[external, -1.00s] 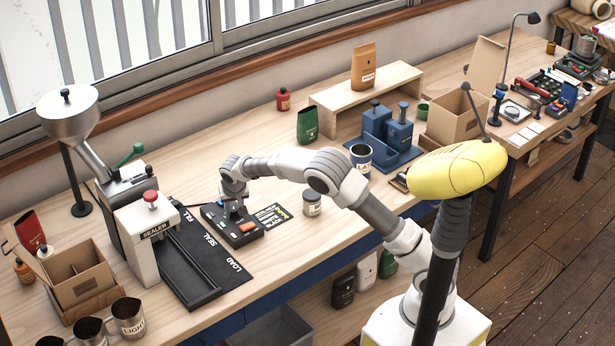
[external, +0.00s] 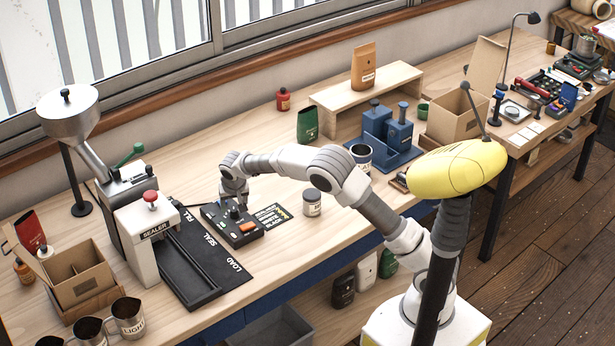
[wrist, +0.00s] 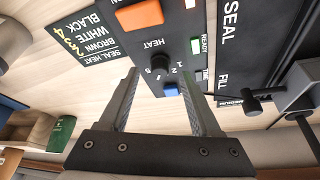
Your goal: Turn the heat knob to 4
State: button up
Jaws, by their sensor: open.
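The black heat knob (wrist: 158,65) sits on the dark control box (external: 234,225), beside the printed word HEAT and a row of small numbers. Its pointer direction is too small to tell. My gripper (wrist: 159,78) is open, with one finger on each side of the knob area in the wrist view. I cannot tell whether either finger touches the knob. In the external view my gripper (external: 240,205) is low at the box's back edge. A blue button (wrist: 171,90) lies between the fingers, and an orange button (wrist: 140,14) is beyond the knob.
A black card (wrist: 80,33) headed SEAL HEAT lies beside the box. The sealer (external: 150,235) and its black mat (external: 215,262) are left of the box. A small labelled jar (external: 312,203) stands to the right. Bare wood lies behind the box.

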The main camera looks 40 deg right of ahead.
jog(key=p+v, duration=0.1)
jog(key=v, duration=1.4)
jog(key=shift+s+r, duration=0.2)
jog(key=shift+r, duration=0.05)
